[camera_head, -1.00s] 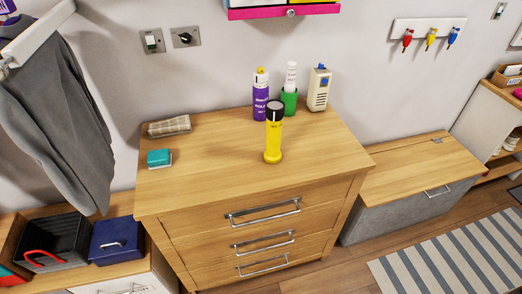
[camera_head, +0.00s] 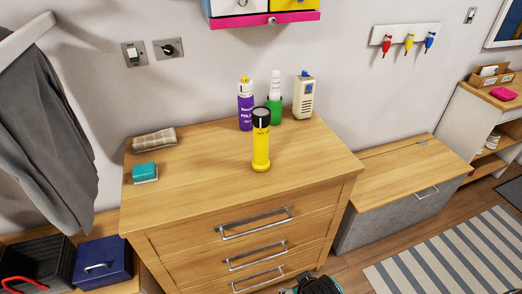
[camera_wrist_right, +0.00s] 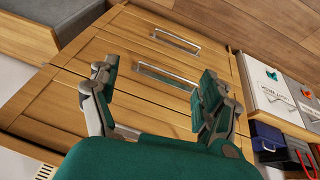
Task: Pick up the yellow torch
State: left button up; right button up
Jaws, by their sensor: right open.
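The yellow torch (camera_head: 261,148) stands upright on the wooden top of the chest of drawers (camera_head: 200,185) in the head view. It has a black head at its upper end, and nothing is touching it. My right gripper (camera_wrist_right: 158,75) is open and empty in the right wrist view, with its fingers spread in front of the drawer fronts. A dark part of it shows at the bottom edge of the head view (camera_head: 318,284), lower than the torch. The torch is not in the right wrist view. My left gripper is not in view.
A pink-edged cabinet (camera_head: 265,20) hangs above.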

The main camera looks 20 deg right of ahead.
jog(key=w+a+r+m+t+h, duration=0.1)
jog(key=w+r+m+t+h, duration=0.15)
jog(key=w+r, duration=0.5)
jog(key=w+a+r+m+t+h, duration=0.2)
jog(key=w+r+t, duration=0.2)
jog(key=w+r, duration=0.4)
jog(key=m+t+h, duration=0.1)
jog(key=t+h, duration=0.1)
jog(key=t, duration=0.3)
send_near(260, 128)
jog(key=p+x, duration=0.1)
jog(key=x, duration=0.1)
jog(key=p+x, duration=0.1)
jog(key=x, duration=0.1)
jog(key=p+x, duration=0.1)
jog(key=x, duration=0.1)
jog(key=shift+w+a+r+p, duration=0.15)
jog(key=shift+w+a+p, duration=0.05)
jog(key=shift+w+p, duration=0.1)
jog(key=shift+w+d, duration=0.25)
jog(key=shift+w, duration=0.3)
jog(key=p+x, duration=0.1)
jog(key=x, duration=0.1)
jog(key=p+x, duration=0.1)
jog(key=x, duration=0.2)
jog(key=shift+s+d+p, duration=0.15)
jog(key=shift+d+p, duration=0.1)
jog(key=shift+p, duration=0.15)
jog(key=shift+d, duration=0.1)
grip_shut()
